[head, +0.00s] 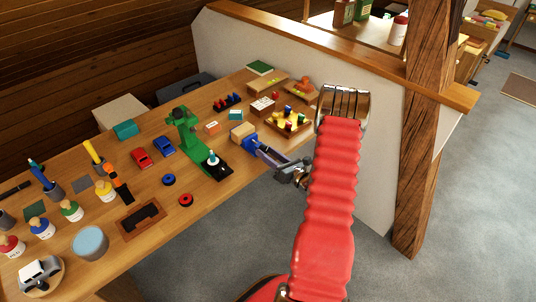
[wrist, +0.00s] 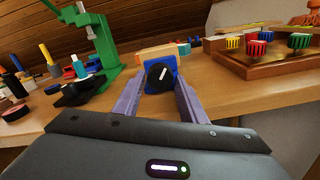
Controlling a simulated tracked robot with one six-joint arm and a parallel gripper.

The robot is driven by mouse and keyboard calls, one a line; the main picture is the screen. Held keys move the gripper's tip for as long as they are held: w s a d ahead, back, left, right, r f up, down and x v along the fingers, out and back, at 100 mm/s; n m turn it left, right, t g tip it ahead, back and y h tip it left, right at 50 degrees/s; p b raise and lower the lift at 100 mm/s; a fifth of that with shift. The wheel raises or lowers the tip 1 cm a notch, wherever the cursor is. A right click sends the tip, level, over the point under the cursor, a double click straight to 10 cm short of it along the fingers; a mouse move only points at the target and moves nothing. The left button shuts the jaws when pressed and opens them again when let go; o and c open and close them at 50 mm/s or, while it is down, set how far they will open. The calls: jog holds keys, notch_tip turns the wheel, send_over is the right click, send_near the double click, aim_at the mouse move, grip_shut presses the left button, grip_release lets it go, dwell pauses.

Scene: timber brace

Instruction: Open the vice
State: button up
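The vice (head: 249,143) is blue and stands near the front right edge of the workbench, with a pale wooden block (head: 241,132) at its jaws. In the wrist view the vice's blue body (wrist: 176,66) faces me, with a round black knob (wrist: 160,76) bearing a white mark. The wooden block (wrist: 163,51) shows behind it. My gripper (head: 268,155) reaches in from the right, low over the bench edge. In the wrist view my gripper (wrist: 159,92) has its two purple-grey fingers apart, one on each side of the knob. Whether they touch the knob I cannot tell.
A green press (head: 186,135) stands left of the vice; it is close on the left in the wrist view. A wooden tray of coloured pegs (head: 289,122) sits behind right. Toy cars, pots and bottles fill the left bench. A timber post (head: 425,150) stands to the right.

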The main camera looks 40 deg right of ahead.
jog(key=shift+c, duration=0.5)
jog(key=c, duration=0.7)
jog(key=shift+d+n, duration=0.15)
jog(key=shift+n, duration=2.15)
jog(key=o, duration=0.8)
jog(key=shift+s, duration=0.2)
